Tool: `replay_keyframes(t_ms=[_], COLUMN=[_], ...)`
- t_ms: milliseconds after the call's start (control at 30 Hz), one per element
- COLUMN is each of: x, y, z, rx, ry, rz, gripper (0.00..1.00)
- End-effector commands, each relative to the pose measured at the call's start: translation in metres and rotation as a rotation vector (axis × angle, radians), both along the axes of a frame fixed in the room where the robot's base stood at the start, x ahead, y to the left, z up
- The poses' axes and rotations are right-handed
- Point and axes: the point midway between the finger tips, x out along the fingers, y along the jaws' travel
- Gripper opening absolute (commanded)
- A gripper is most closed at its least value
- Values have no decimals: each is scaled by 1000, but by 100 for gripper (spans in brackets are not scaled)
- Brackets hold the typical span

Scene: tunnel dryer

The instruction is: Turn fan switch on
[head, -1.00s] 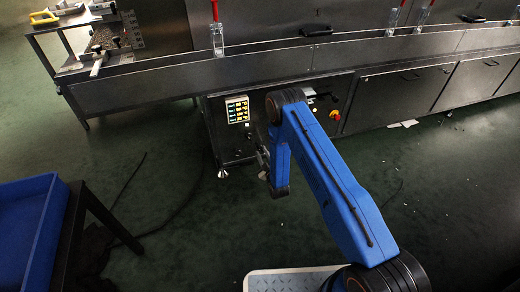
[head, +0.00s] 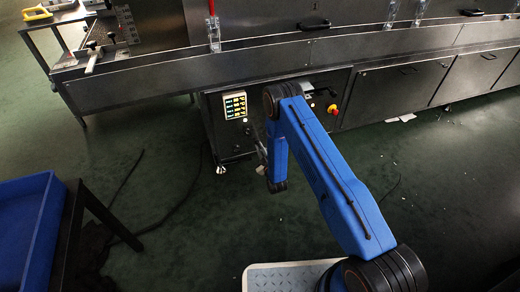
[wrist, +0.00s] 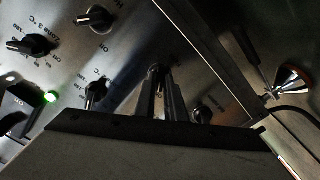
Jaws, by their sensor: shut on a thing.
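In the wrist view a metal control panel (wrist: 130,50) carries several black rotary knobs. My gripper (wrist: 158,80) reaches up to the panel, its two fingers closed on a small dark knob (wrist: 157,68), apparently the fan switch. Its label is hidden or too dark to read, and its turned position cannot be told. Other knobs stand at the left, a zone 3 knob (wrist: 28,46) and one at the top (wrist: 98,18). In the head view my gripper (head: 262,158) is at the front of the dark control cabinet (head: 222,138), mostly hidden by my blue arm.
A green lamp (wrist: 50,96) glows on the panel. A lit display block (head: 235,105) and a red button (head: 333,109) sit on the cabinet front. A blue crate (head: 22,235) stands on a table at left. A cable (head: 178,205) lies on otherwise mostly clear green floor.

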Motion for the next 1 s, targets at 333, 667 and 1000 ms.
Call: replay_keyframes(t_ms=[333,667,1000], x=[0,0,0], y=[0,0,-1], z=[0,0,-1], rx=[250,552,863], ry=[72,160,249], rz=[1,0,0], gripper=[0,0,0])
